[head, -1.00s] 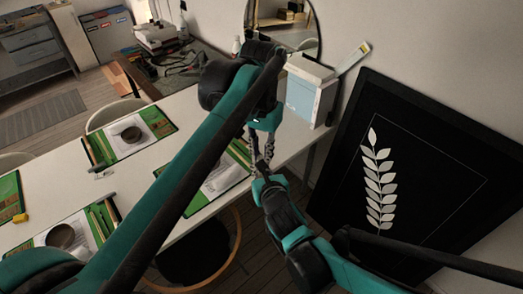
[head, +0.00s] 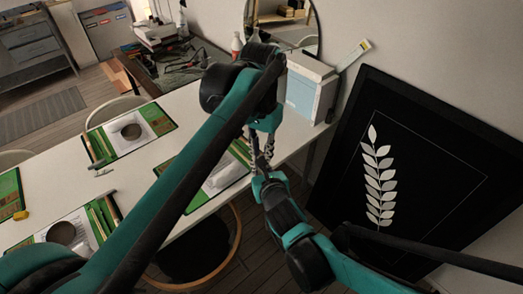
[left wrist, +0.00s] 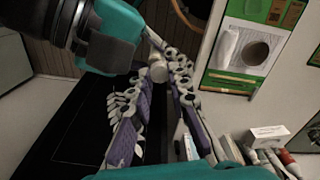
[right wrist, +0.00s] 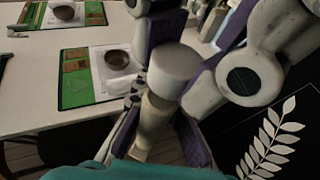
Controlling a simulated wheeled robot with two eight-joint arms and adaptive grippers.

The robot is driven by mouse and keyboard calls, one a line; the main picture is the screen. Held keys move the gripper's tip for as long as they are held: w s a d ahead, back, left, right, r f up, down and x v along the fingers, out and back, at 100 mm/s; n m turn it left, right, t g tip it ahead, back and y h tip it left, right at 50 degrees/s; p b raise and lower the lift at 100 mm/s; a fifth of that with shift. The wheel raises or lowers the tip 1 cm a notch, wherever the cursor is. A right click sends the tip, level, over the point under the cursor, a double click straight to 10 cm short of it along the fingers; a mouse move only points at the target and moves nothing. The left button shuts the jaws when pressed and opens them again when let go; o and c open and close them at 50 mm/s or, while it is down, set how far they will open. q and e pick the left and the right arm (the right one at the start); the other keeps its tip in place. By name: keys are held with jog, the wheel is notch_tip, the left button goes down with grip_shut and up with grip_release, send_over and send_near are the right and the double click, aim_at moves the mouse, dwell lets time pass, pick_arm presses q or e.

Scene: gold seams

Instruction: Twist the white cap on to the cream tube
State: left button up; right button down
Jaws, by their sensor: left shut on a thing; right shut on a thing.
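The white cap (right wrist: 174,66) is a short round cylinder, held in my left gripper (left wrist: 161,72); it also shows between the fingertips in the left wrist view (left wrist: 158,73). The cream tube (right wrist: 152,122) is shut in my right gripper (right wrist: 157,128), tilted in that view. The cap sits at the tube's upper end, in line with it; I cannot tell whether it is seated or how far it is threaded. In the head view my left gripper (head: 262,150) points down and my right gripper (head: 264,178) points up to meet it. Their fingers hide both parts there.
The white table (head: 130,185) holds green mats with bowls and papers. A pale box (head: 309,88) stands at its far right end. A black framed picture with white leaves (head: 420,170) leans on the wall to the right. The grippers meet by the table's right edge.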

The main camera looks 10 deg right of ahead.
pick_arm(q)
jog(key=m, duration=0.8)
jog(key=shift+s, duration=0.1)
jog(key=m, duration=0.4)
jog(key=shift+s+m, duration=0.1)
jog(key=shift+m, duration=0.3)
jog(key=m, duration=0.4)
jog(key=shift+m, duration=0.3)
jog(key=o, duration=0.7)
jog(key=shift+o, duration=0.2)
jog(key=shift+s, duration=0.1)
notch_tip(320, 180, up, 12)
jog(key=shift+a, duration=0.1)
